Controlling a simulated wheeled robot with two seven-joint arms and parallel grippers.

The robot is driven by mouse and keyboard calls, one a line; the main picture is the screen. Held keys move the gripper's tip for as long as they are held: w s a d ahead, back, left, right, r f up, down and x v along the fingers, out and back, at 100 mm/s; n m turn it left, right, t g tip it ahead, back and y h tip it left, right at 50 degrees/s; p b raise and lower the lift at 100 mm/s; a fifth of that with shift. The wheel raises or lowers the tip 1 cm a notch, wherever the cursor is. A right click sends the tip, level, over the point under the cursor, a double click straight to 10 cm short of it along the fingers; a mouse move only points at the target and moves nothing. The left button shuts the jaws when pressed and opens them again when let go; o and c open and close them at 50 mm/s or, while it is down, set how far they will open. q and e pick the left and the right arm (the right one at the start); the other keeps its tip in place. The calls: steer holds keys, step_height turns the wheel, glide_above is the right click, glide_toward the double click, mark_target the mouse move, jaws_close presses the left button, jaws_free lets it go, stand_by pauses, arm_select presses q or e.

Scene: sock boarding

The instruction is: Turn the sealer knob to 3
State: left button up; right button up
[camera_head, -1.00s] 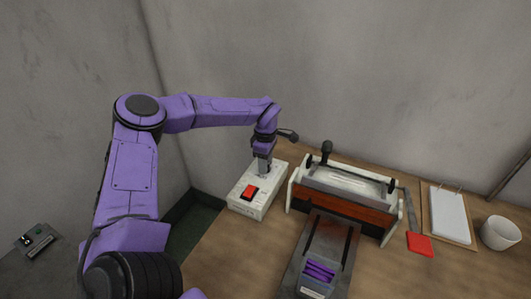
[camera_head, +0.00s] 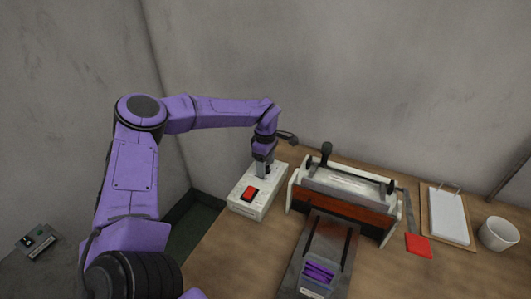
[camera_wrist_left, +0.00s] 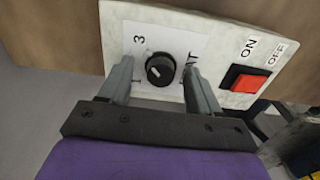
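The black sealer knob (camera_wrist_left: 160,69) sits on a white control box (camera_head: 246,206), with a short pale mark on its face. A printed "3" is above left of it in the left wrist view, and a label ending in "AT" is at its right, partly hidden by a finger. My left gripper (camera_wrist_left: 160,82) has its fingers on either side of the knob, with visible gaps, so it is open around it. In the head view my left gripper (camera_head: 262,170) points down at the box's far end and hides the knob. My right gripper is not in view.
A red switch (camera_wrist_left: 245,80) marked ON and OFF is on the same box. Right of it stands a sealing machine (camera_head: 345,187) with a handle and a purple item in front. A red square (camera_head: 418,245), clipboard (camera_head: 447,215) and white cup (camera_head: 498,234) are farther right.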

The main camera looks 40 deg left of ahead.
arm_select(q)
steer(key=shift+r, duration=0.1)
step_height(320, 180, up, 10)
steer(key=b, duration=0.1)
steer(key=shift+r, duration=0.2)
steer(key=shift+f, duration=0.1)
stand_by(0.5)
